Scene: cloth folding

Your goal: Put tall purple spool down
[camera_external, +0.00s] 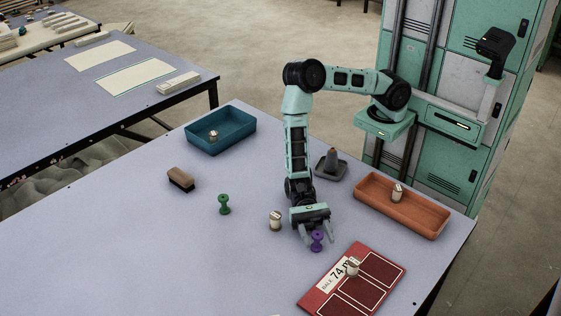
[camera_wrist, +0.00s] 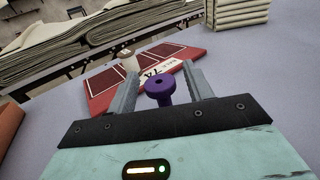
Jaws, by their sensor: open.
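The purple spool (camera_external: 317,240) stands upright on the table (camera_external: 120,245), just left of the red mat. In the wrist view the purple spool (camera_wrist: 160,92) is between the two fingers, with a gap to each. My gripper (camera_external: 315,238) is open around it, low over the table. It also shows in the wrist view (camera_wrist: 158,88), its fingers spread on both sides of the spool. The spool's base is partly hidden by the gripper body in the wrist view.
A red mat (camera_external: 318,298) bears a small pale spool (camera_external: 352,267). Another pale spool (camera_external: 275,221) and a green spool (camera_external: 224,205) stand left. An orange tray (camera_external: 433,233), teal tray (camera_external: 205,149), brush (camera_external: 181,179) and grey holder (camera_external: 331,168) lie around. The front left is clear.

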